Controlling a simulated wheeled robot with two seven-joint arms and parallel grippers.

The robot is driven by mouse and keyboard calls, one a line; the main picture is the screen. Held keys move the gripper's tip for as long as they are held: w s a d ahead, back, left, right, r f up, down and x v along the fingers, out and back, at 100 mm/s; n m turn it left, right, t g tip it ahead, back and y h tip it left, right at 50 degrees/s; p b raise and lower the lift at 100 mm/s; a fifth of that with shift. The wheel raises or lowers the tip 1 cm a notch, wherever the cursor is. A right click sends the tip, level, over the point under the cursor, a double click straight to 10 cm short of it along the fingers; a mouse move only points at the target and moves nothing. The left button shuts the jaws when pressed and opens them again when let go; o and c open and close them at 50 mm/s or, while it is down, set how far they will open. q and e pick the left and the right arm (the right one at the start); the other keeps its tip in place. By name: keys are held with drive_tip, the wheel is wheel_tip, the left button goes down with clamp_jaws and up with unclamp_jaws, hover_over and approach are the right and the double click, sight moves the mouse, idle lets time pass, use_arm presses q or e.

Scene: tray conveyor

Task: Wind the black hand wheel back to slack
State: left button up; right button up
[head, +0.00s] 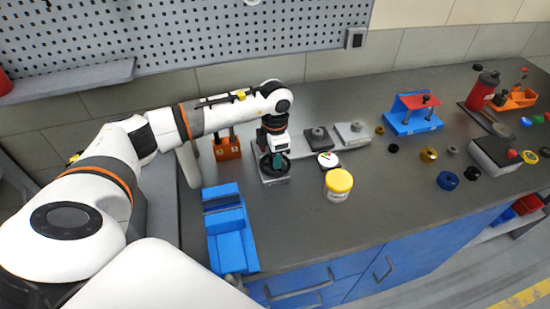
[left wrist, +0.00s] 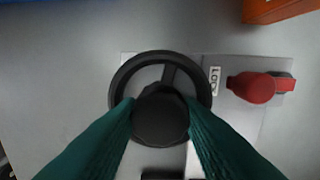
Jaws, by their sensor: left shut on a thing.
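The black hand wheel (head: 268,166) sits on a grey plate on the counter, in the middle of the head view. The fingers hide the lower rim. My right gripper is not in view.
A red knob (left wrist: 252,87) with a lock label stands right of the wheel in the left wrist view. A yellow-lidded jar (head: 338,184), an orange block (head: 227,148) and a blue fixture (head: 229,233) stand near.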

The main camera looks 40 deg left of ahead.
use_arm(q)
drive_tip(key=n+b, duration=0.1)
drive_tip(key=n, duration=0.4)
drive_tip(key=shift+w+r+n+b, duration=0.1)
drive_tip(key=shift+n+b, duration=0.35)
drive_tip(key=shift+n, duration=0.55)
drive_tip(key=o, duration=1)
drive_tip(key=shift+c, duration=0.2)
wheel_tip(320, 180, up, 12)
drive_tip(key=b, duration=0.3)
